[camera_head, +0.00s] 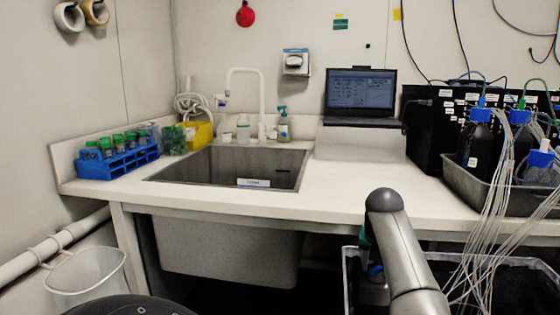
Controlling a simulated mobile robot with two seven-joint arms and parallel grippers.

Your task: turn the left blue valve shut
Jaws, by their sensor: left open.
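One of my grey arms (402,255) rises from the bottom edge, right of centre, in front of the counter. Its rounded joint covers part of the counter's front edge. My left gripper is mostly hidden by this arm, and its fingertips cannot be made out. A small blue part (376,270) shows low beside the arm, under the counter; I cannot tell whether it is a valve. No blue valve can be clearly picked out. My right gripper is not in view.
A white counter (330,185) holds a sink (225,165), a blue tube rack (120,165) and a laptop (360,92). At right, a grey tray (475,185) holds dark bottles, with many thin tubes hanging over the front. A white bin (88,275) stands at lower left.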

